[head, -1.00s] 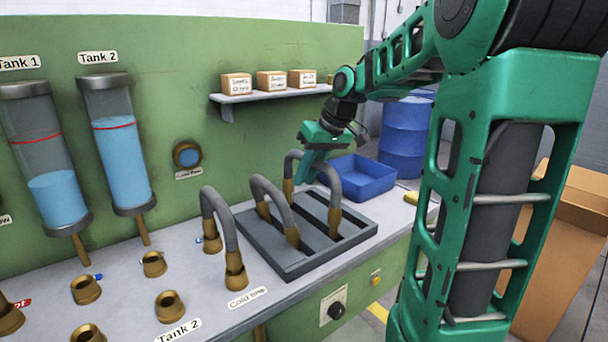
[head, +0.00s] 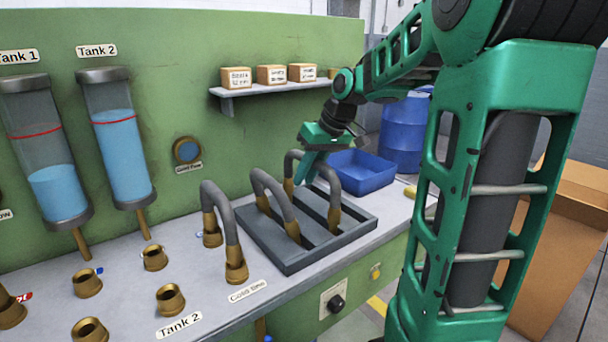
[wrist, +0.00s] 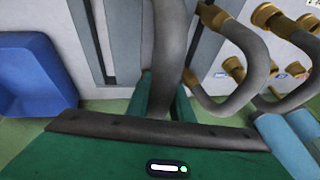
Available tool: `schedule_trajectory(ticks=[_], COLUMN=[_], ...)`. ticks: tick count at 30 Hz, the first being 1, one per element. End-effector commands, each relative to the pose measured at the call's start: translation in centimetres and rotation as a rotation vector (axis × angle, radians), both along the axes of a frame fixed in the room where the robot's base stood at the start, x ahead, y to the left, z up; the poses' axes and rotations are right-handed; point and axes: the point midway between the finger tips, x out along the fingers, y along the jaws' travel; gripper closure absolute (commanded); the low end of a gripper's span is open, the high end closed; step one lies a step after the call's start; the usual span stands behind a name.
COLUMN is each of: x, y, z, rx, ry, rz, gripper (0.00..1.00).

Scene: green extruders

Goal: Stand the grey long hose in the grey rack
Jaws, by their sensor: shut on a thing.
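The grey rack (head: 335,246) is a flat slotted tray on the bench. A grey arched hose (head: 325,176) with brass ends stands upright at its right side, its near end at a slot. The far end is partly hidden by my gripper (head: 304,172). My gripper is shut on this hose near its top; the wrist view shows the hose (wrist: 172,50) between the fingers. Another grey arched hose (head: 272,188) stands in the rack to the left. A third hose (head: 222,210) stands in brass sockets left of the rack. I cannot tell whether the held hose rests on the rack's floor.
A blue bin (head: 362,172) stands behind the rack at right, near a blue barrel (head: 404,135). A shelf (head: 270,92) with small boxes hangs above. Several empty brass sockets (head: 170,299) sit at the front left. Two tanks (head: 121,150) stand at the left.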

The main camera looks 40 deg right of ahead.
Motion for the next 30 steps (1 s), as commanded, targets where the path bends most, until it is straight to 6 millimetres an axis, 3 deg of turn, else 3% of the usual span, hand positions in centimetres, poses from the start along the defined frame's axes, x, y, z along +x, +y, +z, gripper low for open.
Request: schedule_trajectory(ticks=[8, 9, 12, 23, 30], x=[0.0, 0.0, 0.0, -0.2, -1.5], y=[0.0, 0.0, 0.0, -0.1, -0.9], z=[-0.5, -0.5, -0.5, 0.0, 3.4], rx=[0.000, 0.000, 0.000, -0.001, -0.001], ry=[-0.001, -0.001, -0.001, -0.001, -0.004], rz=[-0.001, -0.001, -0.001, -0.001, -0.002], gripper=[1.00, 0.75, 0.58, 0.58, 0.58])
